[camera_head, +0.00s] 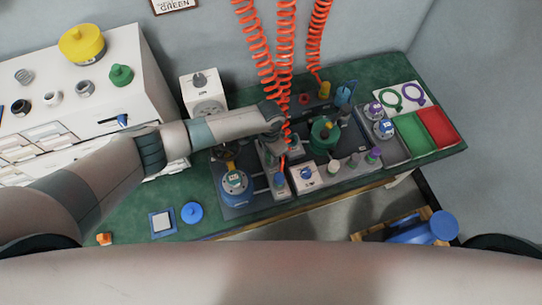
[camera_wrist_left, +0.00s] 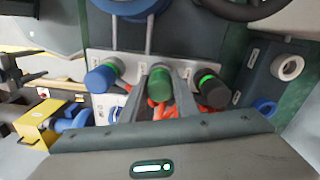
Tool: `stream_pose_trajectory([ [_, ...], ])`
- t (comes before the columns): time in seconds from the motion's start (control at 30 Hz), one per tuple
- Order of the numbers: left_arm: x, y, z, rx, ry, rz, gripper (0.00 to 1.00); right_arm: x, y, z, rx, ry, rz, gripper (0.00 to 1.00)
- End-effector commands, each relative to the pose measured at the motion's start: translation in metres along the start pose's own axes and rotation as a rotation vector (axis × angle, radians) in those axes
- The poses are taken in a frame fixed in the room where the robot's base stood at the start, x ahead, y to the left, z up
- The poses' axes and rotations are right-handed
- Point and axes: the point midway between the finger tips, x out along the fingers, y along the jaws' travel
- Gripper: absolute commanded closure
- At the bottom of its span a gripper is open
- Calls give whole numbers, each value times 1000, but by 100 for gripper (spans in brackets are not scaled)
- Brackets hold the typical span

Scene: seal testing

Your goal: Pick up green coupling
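A green coupling (camera_wrist_left: 160,85) shows in the left wrist view, in a row between a blue coupling (camera_wrist_left: 102,78) and a black one with a green ring (camera_wrist_left: 210,90). The row is on a grey panel, and the green coupling looks upright in it. My left gripper (camera_wrist_left: 159,98) has one grey finger on each side of the green coupling; I cannot tell whether they touch it. An orange hose shows behind the fingers. In the head view my left gripper (camera_head: 280,137) is over the fixture and hides this coupling. My right gripper is not in view.
Orange coiled hoses (camera_head: 285,60) hang just behind my left gripper. A large green part (camera_head: 323,134) stands close to its right. A blue-topped canister (camera_head: 235,183) stands in front. Green (camera_head: 415,133) and red (camera_head: 436,125) trays lie at the right. The table's front left is mostly clear.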

Motion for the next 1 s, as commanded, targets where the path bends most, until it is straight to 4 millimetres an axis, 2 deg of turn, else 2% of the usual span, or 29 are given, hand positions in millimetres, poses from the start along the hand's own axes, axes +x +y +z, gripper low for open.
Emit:
stream_pose_trajectory([
  [0.03,0,0,0,0,0,0,92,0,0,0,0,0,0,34],
  [0.07,0,0,0,0,0,0,97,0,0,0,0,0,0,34],
  [0.53,-5,0,-1,0,2,1,97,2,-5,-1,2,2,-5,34],
  [0.67,-15,1,-1,1,2,1,97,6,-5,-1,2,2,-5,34],
  [0.87,-41,0,-1,2,4,-1,97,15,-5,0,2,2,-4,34],
  [0.9,-44,13,-6,6,5,3,97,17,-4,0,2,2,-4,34],
  [1.0,-56,32,-12,5,6,2,97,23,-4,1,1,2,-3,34],
])
